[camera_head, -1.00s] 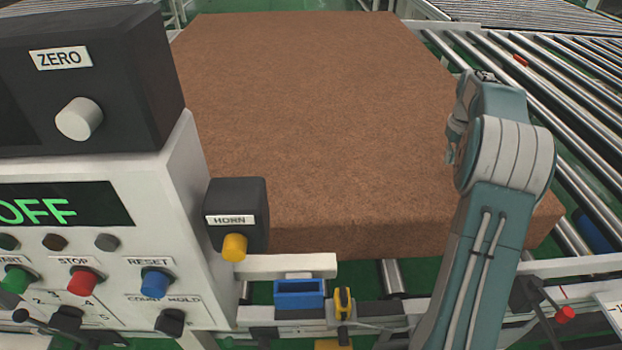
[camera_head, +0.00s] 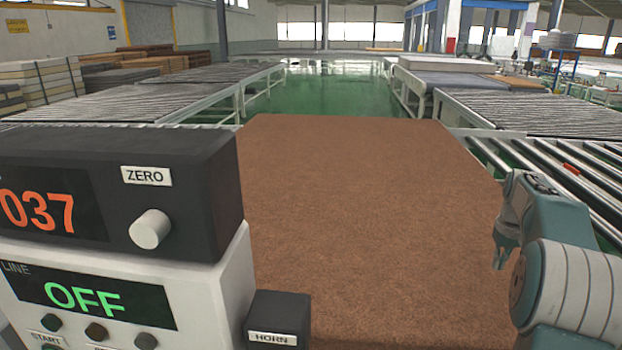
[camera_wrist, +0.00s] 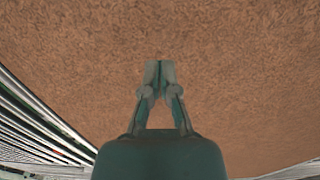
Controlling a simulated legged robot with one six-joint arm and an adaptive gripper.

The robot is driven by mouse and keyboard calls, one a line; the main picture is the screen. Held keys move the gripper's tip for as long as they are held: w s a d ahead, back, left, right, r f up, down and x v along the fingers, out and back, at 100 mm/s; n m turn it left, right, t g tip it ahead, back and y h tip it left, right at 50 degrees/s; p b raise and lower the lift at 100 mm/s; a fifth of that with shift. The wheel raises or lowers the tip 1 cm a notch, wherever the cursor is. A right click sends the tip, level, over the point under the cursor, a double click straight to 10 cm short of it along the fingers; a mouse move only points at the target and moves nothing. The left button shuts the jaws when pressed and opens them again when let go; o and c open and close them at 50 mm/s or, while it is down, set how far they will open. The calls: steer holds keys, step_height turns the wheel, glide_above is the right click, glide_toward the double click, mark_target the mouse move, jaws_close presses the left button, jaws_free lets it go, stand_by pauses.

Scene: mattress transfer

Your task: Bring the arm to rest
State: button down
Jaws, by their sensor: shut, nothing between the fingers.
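My arm stands at the right of the head view, folded, with my gripper (camera_head: 499,262) hanging low beside the right edge of the brown mattress. In the wrist view my gripper (camera_wrist: 160,68) has its fingertips together with nothing between them. The brown mattress (camera_head: 370,200) lies flat on the rollers and fills the middle of the head view. It also fills most of the wrist view (camera_wrist: 70,50) beyond the fingers. I cannot tell how far the fingertips are from its surface.
A control box at the left has a ZERO knob (camera_head: 149,229), a red 037 display (camera_head: 38,210), a green OFF display (camera_head: 85,298) and a HORN box (camera_head: 275,318). Roller conveyors (camera_head: 560,165) run at the right. Green floor (camera_head: 320,95) lies open beyond the mattress.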

steer(key=s+a+r+n+t, duration=0.1)
steer(key=s+a+r, duration=0.4)
steer(key=a, duration=0.5)
steer(key=s+a+r+t, duration=0.1)
steer(key=s+a+r, duration=0.35)
steer(key=a, duration=0.55)
steer(key=s+a+f+t, duration=0.1)
steer(key=s+a+f, duration=0.1)
steer(key=s+a, duration=0.4)
steer(key=s+a+f+n+t, duration=0.1)
steer(key=s+a+f+t, duration=0.1)
steer(key=s+a, duration=0.4)
steer(key=s, duration=0.5)
steer(key=shift+s+a+f, duration=0.3)
steer(key=shift+f, duration=0.05)
